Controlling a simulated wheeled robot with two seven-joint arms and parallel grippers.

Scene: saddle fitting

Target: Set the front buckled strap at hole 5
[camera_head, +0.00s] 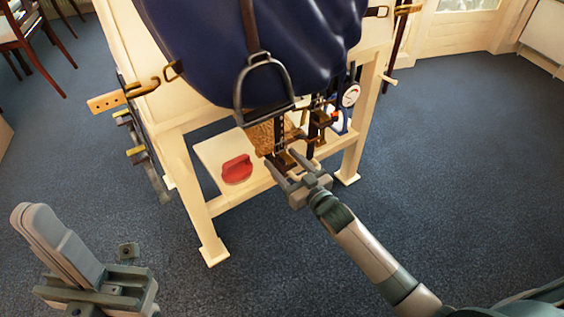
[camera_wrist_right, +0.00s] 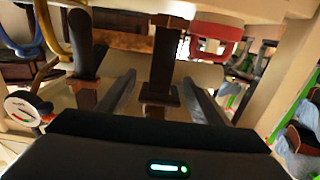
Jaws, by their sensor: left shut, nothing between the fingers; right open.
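A dark strap with a row of holes (camera_head: 280,131) hangs below the blue saddle cover, with a dark buckle or keeper piece (camera_head: 284,160) near its lower end. My right gripper (camera_head: 293,165) is open, with its fingers on either side of the strap's lower part. In the right wrist view, the strap (camera_wrist_right: 166,55) hangs between the two fingers with gaps at both sides. A second dark strap with a brass-coloured buckle (camera_head: 318,117) hangs just to the right. Hole numbers are too small to read. My left gripper (camera_head: 38,214) is shut and empty, low at the left, far from the straps.
A blue-covered saddle (camera_head: 210,45) with a metal stirrup (camera_head: 265,84) sits on a cream wooden stand (camera_head: 196,205). A round gauge (camera_head: 351,95) hangs at the right. A red object (camera_head: 237,169) lies on the stand's lower shelf. The carpet around my left gripper is mostly clear.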

